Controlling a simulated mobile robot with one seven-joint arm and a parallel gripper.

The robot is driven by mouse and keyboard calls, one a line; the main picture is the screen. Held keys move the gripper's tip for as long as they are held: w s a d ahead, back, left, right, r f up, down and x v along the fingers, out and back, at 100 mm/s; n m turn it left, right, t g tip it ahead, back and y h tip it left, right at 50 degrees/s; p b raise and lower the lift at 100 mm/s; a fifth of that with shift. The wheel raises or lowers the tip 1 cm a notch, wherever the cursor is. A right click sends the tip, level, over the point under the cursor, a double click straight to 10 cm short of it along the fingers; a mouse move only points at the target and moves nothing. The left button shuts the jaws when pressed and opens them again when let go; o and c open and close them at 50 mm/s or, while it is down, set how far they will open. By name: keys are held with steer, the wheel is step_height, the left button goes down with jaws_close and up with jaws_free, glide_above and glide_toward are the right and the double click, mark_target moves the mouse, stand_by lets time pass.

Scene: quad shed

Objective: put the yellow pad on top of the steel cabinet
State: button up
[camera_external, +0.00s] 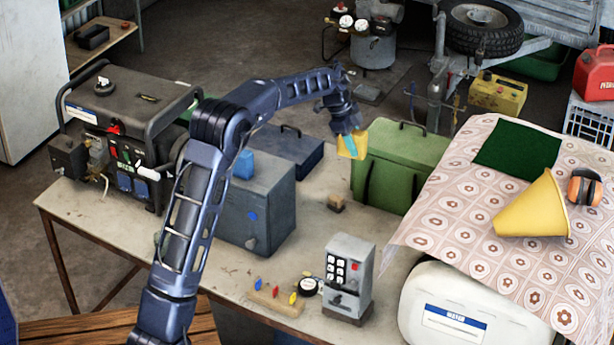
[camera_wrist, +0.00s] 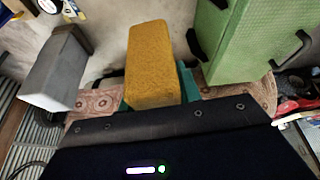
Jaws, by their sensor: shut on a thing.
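My gripper (camera_external: 350,146) is shut on the yellow pad (camera_external: 353,137), holding it in the air beside the left end of the green box. In the wrist view the yellow pad (camera_wrist: 155,65) stands out ahead of the jaws, with a teal finger partly hidden behind it. The grey-blue box that looks like the steel cabinet (camera_external: 265,215) stands on the table, left of and nearer than the pad. A blue block (camera_external: 243,164) sits on or just behind its top; my arm partly hides it. I do not make out the cabinet in the wrist view.
The green box (camera_external: 405,165) is close to the pad, also at right in the wrist view (camera_wrist: 250,45). A dark blue case (camera_external: 288,152) stands behind the cabinet, a generator (camera_external: 125,125) left.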

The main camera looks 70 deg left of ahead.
steer(key=s+a+r+m, duration=0.1)
steer(key=s+a+r, duration=0.35)
steer(key=s, duration=0.35)
steer(key=s+a+r, duration=0.3)
steer(key=s+r, duration=0.3)
steer(key=s, duration=0.3)
steer(key=s+a+r+m, duration=0.1)
steer(key=s+a+r, duration=0.3)
steer(key=s+r, duration=0.3)
steer(key=f, duration=1.4)
steer(key=s+f, duration=0.1)
steer(key=f, duration=0.6)
steer(key=shift+s, duration=0.1)
steer(key=shift+f, duration=0.2)
steer(key=o, duration=0.9)
steer(key=shift+r, duration=0.1)
steer(key=v, duration=1.2)
steer(key=shift+a+r, duration=0.1)
